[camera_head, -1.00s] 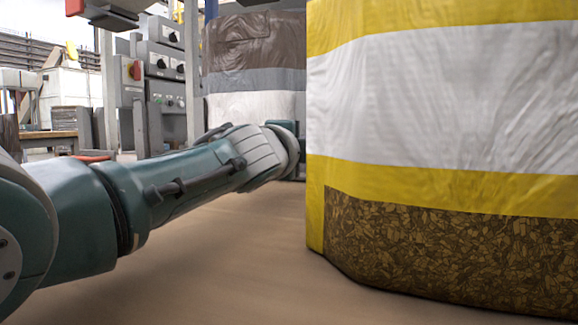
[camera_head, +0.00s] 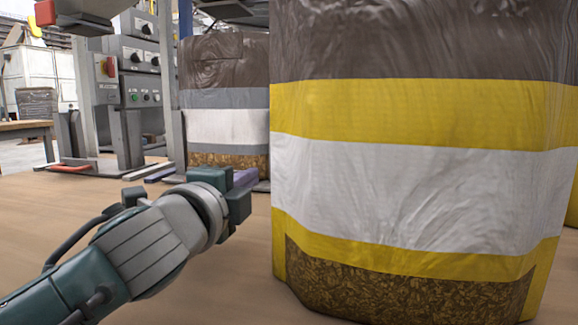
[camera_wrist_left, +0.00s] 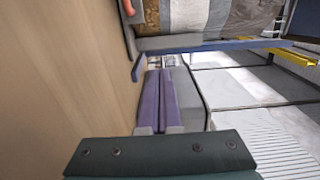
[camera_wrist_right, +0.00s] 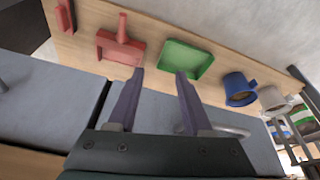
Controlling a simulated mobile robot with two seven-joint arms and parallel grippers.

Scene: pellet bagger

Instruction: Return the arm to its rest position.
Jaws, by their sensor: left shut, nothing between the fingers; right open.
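My left arm comes in from the lower left in the head view. Its gripper (camera_head: 246,177) is just left of the large bag and above the tan surface, with its purple fingers partly hidden behind the wrist. In the left wrist view the two purple fingers (camera_wrist_left: 158,98) lie side by side, shut with nothing between them. My right gripper (camera_wrist_right: 159,74) shows only in the right wrist view. Its purple fingers are apart and empty.
A large brown, yellow and white bag (camera_head: 420,190) fills the right. A smaller bag (camera_head: 226,125) stands behind, beside a grey control panel (camera_head: 139,70). The right wrist view shows a red dustpan (camera_wrist_right: 121,48), green tray (camera_wrist_right: 185,59) and blue mug (camera_wrist_right: 238,89) on a wooden panel.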

